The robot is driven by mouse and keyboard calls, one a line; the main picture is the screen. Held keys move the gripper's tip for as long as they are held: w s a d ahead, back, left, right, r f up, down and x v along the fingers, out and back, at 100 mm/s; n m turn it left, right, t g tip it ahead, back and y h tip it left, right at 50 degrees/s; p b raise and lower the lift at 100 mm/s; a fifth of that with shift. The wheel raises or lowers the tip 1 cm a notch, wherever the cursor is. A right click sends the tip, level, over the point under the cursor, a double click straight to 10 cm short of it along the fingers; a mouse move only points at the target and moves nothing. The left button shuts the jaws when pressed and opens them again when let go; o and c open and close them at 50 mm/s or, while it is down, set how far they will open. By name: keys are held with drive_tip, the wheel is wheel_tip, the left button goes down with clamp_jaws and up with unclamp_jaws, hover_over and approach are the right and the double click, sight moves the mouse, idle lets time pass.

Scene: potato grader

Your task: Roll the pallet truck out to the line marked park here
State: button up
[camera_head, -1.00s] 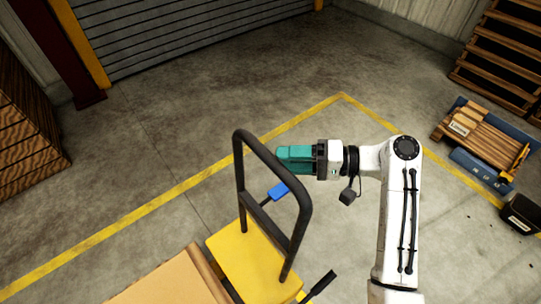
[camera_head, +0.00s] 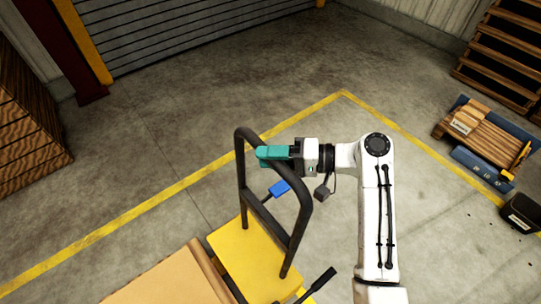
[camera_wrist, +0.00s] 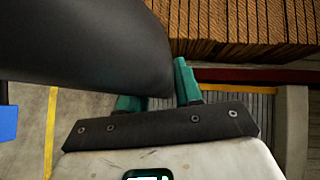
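The pallet truck (camera_head: 250,262) is yellow and stands at the lower middle of the head view, with a tall black loop handle (camera_head: 302,215). My gripper (camera_head: 263,156) overlaps the upper bar of the loop. In the wrist view its teal fingers (camera_wrist: 160,98) stand apart, and the dark handle (camera_wrist: 90,45) fills the upper left, partly covering the left finger. I cannot tell whether the bar lies between the fingers. Yellow floor lines (camera_head: 185,185) show beyond the truck; no "park here" lettering is visible.
A blue lever (camera_head: 279,189) sits within the loop. A cardboard box (camera_head: 170,282) lies at the truck's left. Wooden stacks stand left (camera_head: 28,130) and upper right (camera_head: 500,60). A blue-and-wood pallet pile (camera_head: 485,135) and black box (camera_head: 521,212) are at right. The middle floor is clear.

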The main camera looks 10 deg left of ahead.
clamp_jaws()
drive_tip(key=shift+w+d, duration=0.5)
drive_tip(key=shift+w, duration=0.15)
drive_tip(key=shift+d, duration=0.1)
drive_tip(key=shift+o, duration=2.1)
unclamp_jaws()
drive_tip(key=shift+o, duration=0.7)
